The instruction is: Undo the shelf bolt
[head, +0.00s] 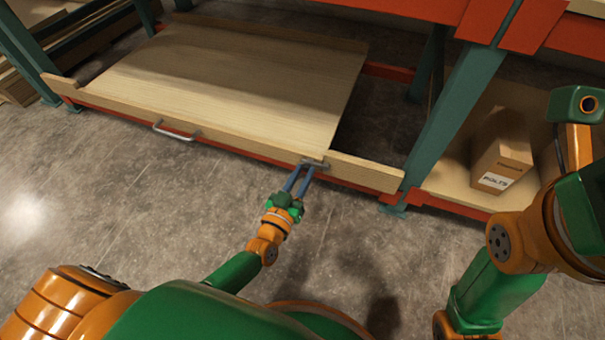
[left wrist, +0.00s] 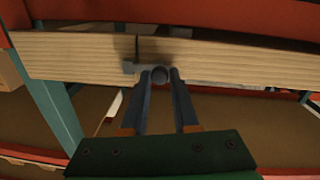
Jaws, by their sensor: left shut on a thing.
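The shelf bolt (head: 314,163) is a small grey metal piece on the front board of the low wooden shelf (head: 230,85). My left gripper (head: 304,172) reaches it from the front, with its two blue fingers shut on it. In the left wrist view the bolt (left wrist: 158,73) shows as a round grey end between the fingertips (left wrist: 159,78), with a short arm pointing left against the wooden board (left wrist: 80,58). The fingertips hide part of the bolt. My right arm is at the right of the head view, but its gripper fingers do not show.
A grey handle (head: 177,132) sits on the front board, left of the bolt. A cardboard box labelled bolts (head: 503,150) stands on the shelf at right, past a teal upright (head: 455,100). The concrete floor (head: 130,190) in front is clear.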

